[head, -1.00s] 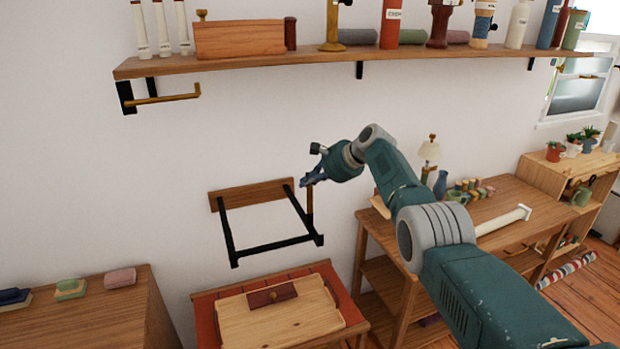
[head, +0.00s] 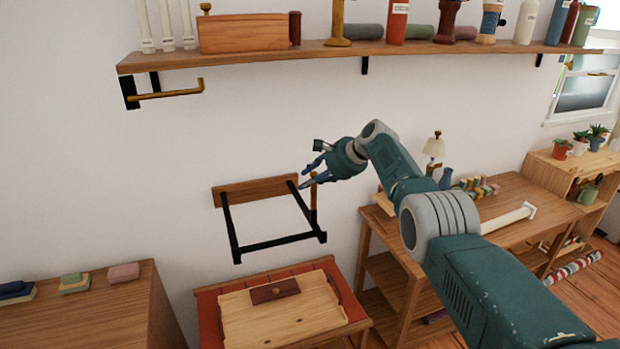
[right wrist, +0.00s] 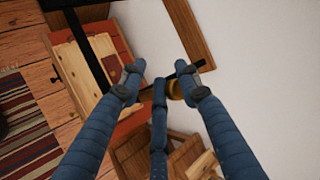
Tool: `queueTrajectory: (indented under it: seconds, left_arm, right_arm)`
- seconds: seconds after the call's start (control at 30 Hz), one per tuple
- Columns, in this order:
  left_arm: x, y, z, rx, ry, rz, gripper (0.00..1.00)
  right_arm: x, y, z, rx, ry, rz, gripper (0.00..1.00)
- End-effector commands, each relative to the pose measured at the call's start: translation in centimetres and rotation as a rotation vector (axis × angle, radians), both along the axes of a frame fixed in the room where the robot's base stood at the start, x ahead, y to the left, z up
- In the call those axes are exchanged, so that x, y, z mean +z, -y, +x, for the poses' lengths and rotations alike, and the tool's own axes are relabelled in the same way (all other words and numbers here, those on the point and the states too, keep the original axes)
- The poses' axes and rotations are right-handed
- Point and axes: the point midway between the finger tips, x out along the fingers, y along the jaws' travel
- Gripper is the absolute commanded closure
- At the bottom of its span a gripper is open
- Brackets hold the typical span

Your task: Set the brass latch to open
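The brass latch (head: 313,205) is a small upright brass bar at the right end of a black metal wall frame (head: 268,243). It stands roughly vertical, its upper part close to my gripper. My right gripper (head: 307,177) is at the latch's upper end with its fingers spread. In the right wrist view, the fingers (right wrist: 160,72) are apart, and a round brass part (right wrist: 176,88) shows just beyond and between them, partly hidden by the middle finger. I cannot tell whether any finger touches it. My left gripper is not in view.
A wooden tray (head: 235,318) with a dark red block sits on a stand below the frame. A long shelf (head: 250,58) with bottles runs above. A second brass bar (head: 170,94) hangs under its left end. A wooden desk (head: 480,218) stands at right.

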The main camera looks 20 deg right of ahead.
Motion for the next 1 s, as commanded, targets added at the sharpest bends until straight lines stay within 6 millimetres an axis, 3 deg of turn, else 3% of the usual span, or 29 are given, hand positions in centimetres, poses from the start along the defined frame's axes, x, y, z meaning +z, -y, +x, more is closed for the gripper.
queueTrajectory:
  seconds: [0.03, 0.53, 1.0]
  left_arm:
    - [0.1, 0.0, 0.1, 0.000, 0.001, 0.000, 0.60]
    - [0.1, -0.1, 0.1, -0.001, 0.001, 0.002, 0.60]
    - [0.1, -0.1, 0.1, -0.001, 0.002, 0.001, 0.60]
  right_arm:
    - [2.1, 1.3, 1.1, -0.029, 0.053, -0.010, 0.63]
    - [2.5, 1.5, 0.9, -0.029, 0.056, -0.007, 0.63]
    - [5.4, 2.9, -2.6, -0.023, 0.045, -0.009, 0.63]
